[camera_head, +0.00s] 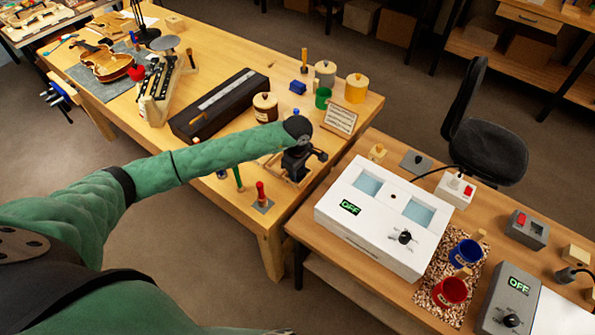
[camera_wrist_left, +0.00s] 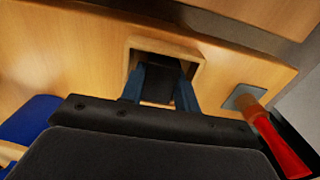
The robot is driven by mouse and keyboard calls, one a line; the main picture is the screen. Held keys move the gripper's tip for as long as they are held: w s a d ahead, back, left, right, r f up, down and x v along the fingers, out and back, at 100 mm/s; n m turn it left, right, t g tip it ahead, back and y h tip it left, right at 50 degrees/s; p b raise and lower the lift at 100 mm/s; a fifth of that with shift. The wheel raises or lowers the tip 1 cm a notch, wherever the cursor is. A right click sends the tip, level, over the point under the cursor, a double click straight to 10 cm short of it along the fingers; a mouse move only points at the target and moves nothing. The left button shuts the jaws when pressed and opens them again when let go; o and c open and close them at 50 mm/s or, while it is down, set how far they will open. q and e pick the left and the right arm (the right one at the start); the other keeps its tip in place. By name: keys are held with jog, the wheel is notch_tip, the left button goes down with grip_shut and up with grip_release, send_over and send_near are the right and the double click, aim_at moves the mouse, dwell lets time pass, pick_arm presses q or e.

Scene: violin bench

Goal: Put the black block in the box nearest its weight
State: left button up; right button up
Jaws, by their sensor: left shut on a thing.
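My left gripper (camera_head: 296,168) is low over the right front part of the long wooden bench (camera_head: 225,195). In the left wrist view its two blue fingers (camera_wrist_left: 162,76) are shut on the black block (camera_wrist_left: 160,88). The block is at a small open wooden box (camera_wrist_left: 198,66), whose rim stands around its far end; I cannot tell whether it touches the bottom. The box also shows in the head view (camera_head: 280,172), partly hidden by my gripper. My right gripper is not in view.
A red-handled tool (camera_head: 261,194) stands on a grey plate close beside the box. Lidded jars (camera_head: 265,107), a green cup (camera_head: 323,97) and a sign card (camera_head: 341,117) stand behind. A white two-window device (camera_head: 385,215) is on the right table.

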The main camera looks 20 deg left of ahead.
pick_arm(q)
jog(key=o, duration=0.7)
jog(key=shift+o, duration=0.2)
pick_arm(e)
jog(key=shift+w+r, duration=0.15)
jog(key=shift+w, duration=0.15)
